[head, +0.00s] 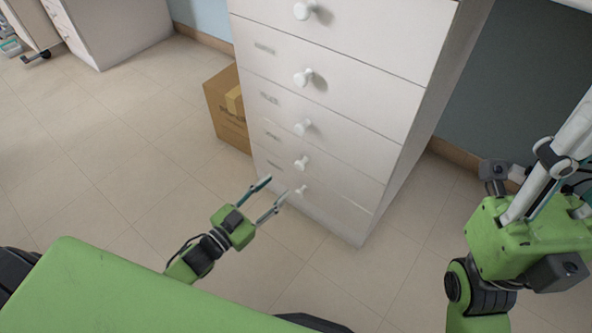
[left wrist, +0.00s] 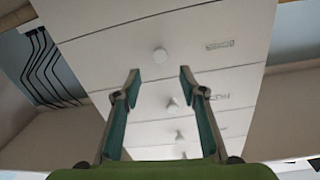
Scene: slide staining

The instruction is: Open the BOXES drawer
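The white drawer cabinet (head: 335,140) has a stack of drawers with round white knobs and small labels too blurred to read, so I cannot tell which is BOXES. All visible drawers look shut. My left gripper (head: 276,188) is open and empty, near the lower drawers, with the lowest knob (head: 299,191) just beyond it. In the left wrist view, its fingers (left wrist: 160,75) are spread, with a knob (left wrist: 160,55) just above and between the tips and another knob (left wrist: 172,105) between the fingers. My right arm's green housing (head: 530,240) is at the right; its fingertips are not clearly visible.
A brown cardboard box (head: 228,110) stands on the floor against the cabinet's left side. Another white cabinet (head: 115,30) is at the far left. The tiled floor (head: 110,150) between is clear. Dark cables (left wrist: 45,70) hang at the left of the wrist view.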

